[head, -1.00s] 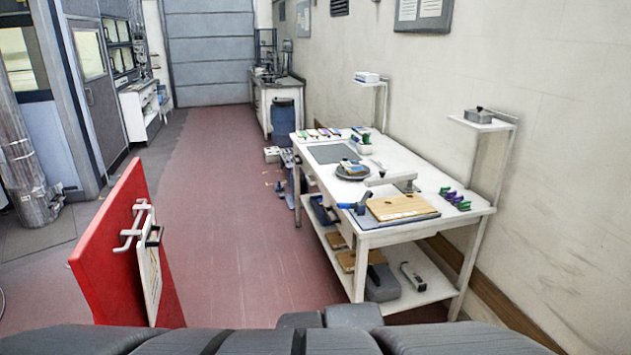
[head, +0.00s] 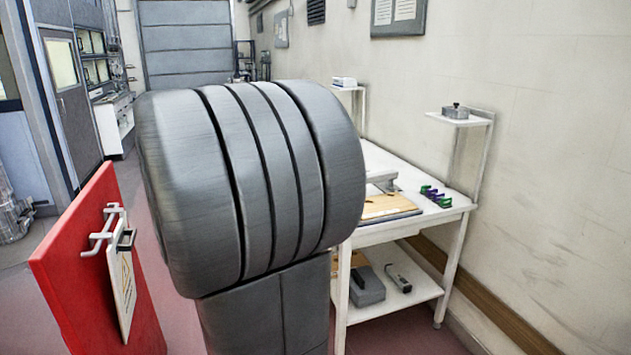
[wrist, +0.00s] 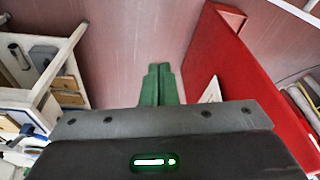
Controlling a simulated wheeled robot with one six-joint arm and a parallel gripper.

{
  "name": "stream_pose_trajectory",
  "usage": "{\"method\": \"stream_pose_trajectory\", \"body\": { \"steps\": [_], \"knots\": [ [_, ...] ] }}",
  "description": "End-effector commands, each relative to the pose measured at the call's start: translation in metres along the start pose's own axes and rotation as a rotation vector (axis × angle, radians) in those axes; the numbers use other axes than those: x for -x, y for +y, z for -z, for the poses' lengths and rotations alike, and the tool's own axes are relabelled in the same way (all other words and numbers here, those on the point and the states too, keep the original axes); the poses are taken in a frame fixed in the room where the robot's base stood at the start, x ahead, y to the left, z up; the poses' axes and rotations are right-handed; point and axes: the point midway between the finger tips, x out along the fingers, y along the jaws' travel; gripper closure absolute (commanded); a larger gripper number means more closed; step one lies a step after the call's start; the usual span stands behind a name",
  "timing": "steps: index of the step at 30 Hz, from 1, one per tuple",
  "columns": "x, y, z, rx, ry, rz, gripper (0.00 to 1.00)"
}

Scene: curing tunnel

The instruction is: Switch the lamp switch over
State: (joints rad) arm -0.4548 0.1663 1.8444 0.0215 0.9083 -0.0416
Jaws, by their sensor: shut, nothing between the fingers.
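A small grey box with a dark knob or lever on top (head: 455,111) stands on the right wall shelf (head: 461,119) in the head view. It may be the lamp switch, but it is too small to tell, and its setting cannot be read. My gripper (wrist: 160,72) shows in the wrist view as two green fingers side by side, shut and empty. They point over the reddish floor, between the white bench and the red panel, and touch nothing that I can see. In the head view my grey arm hides the gripper and much of the bench.
The white bench (head: 440,212) stands right of my arm, with green and purple clips (head: 436,196) and a wooden board (head: 388,206) on top. A red panel (head: 85,275) with a handle (head: 103,232) stands at the left. Another wall shelf (head: 349,88) is further back.

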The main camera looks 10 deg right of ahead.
Motion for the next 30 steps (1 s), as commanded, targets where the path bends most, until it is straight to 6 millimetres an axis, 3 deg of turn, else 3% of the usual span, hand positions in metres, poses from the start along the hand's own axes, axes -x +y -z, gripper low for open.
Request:
{"method": "stream_pose_trajectory", "body": {
  "steps": [1, 3, 6, 9, 12, 17, 30],
  "knots": [
    [-0.018, -0.027, 0.029, 0.069, 0.007, 0.02, 1.0],
    [-0.029, -0.063, 0.064, 0.148, 0.018, 0.047, 1.0],
    [-0.042, -0.116, 0.101, 0.249, 0.033, 0.082, 1.0],
    [-0.05, -0.159, 0.125, 0.324, 0.043, 0.108, 1.0],
    [-0.055, -0.19, 0.137, 0.373, 0.049, 0.126, 1.0],
    [-0.056, -0.208, 0.145, 0.402, 0.054, 0.138, 1.0],
    [-0.055, -0.207, 0.145, 0.401, 0.054, 0.137, 1.0]
  ]
}}
